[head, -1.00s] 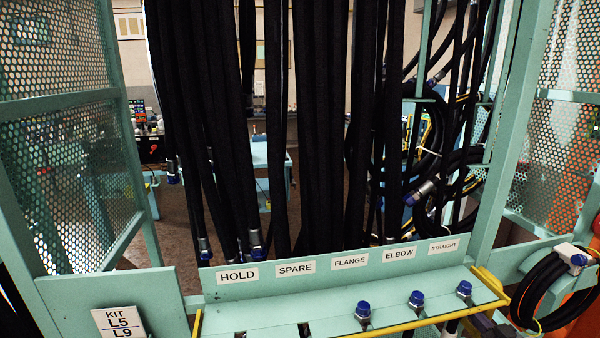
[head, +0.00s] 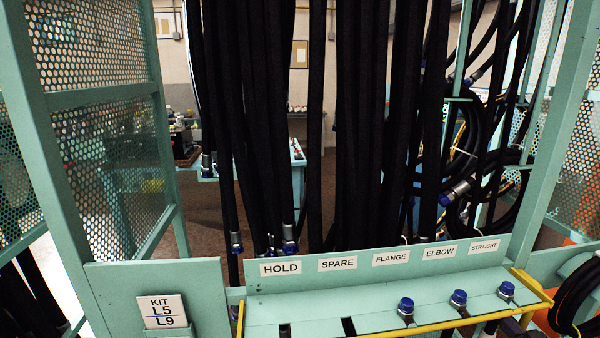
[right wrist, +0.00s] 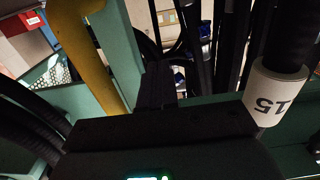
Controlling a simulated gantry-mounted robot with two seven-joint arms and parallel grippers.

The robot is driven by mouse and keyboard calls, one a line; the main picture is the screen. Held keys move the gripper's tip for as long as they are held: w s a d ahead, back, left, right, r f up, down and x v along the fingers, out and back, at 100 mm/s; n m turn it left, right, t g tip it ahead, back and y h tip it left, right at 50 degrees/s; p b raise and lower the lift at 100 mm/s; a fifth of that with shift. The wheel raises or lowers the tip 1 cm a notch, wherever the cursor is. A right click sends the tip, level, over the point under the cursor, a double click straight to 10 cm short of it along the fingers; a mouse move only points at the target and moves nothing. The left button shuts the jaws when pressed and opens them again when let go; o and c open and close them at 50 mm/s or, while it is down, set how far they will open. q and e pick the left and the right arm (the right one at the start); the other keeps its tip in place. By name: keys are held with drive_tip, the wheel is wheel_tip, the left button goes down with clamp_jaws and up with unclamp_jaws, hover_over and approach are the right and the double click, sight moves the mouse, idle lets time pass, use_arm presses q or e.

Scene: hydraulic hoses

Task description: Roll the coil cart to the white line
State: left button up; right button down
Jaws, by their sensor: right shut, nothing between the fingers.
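A teal frame with perforated side panels (head: 108,170) fills the head view, and many black hoses (head: 365,130) hang in it. I cannot tell whether this frame is the coil cart. A yellow rail (head: 535,290) runs round its front shelf. In the right wrist view my right gripper (right wrist: 157,78) is shut and empty, fingers pointing away from me. A yellow bar (right wrist: 85,55) and a teal post (right wrist: 122,60) are just left of it. I cannot tell whether they touch. No white line can be clearly made out. My left gripper is not in view.
The shelf (head: 370,312) carries labels HOLD, SPARE, FLANGE, ELBOW and STRAIGHT, with blue-capped fittings (head: 406,305). A KIT L5 L9 sign (head: 163,311) is at its left. Coiled hoses (head: 575,295) hang lower right. A white-sleeved hose (right wrist: 275,95) is right of my right gripper. Brown floor shows behind.

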sight(524, 323)
drive_tip(key=shift+w+d+b, duration=0.15)
drive_tip(key=shift+d+b, duration=0.5)
drive_tip(key=shift+d, duration=0.2)
drive_tip(key=shift+w+d+b, duration=0.1)
drive_tip(key=shift+d+b, duration=0.35)
drive_tip(key=shift+d, duration=0.2)
drive_tip(key=shift+d+f+b, duration=0.2)
drive_tip(key=shift+d+b, duration=0.2)
drive_tip(key=shift+d, duration=0.5)
drive_tip(key=shift+d+r, duration=0.15)
drive_tip(key=shift+a, duration=0.2)
drive_tip(key=shift+a+r, duration=0.1)
idle(0.4)
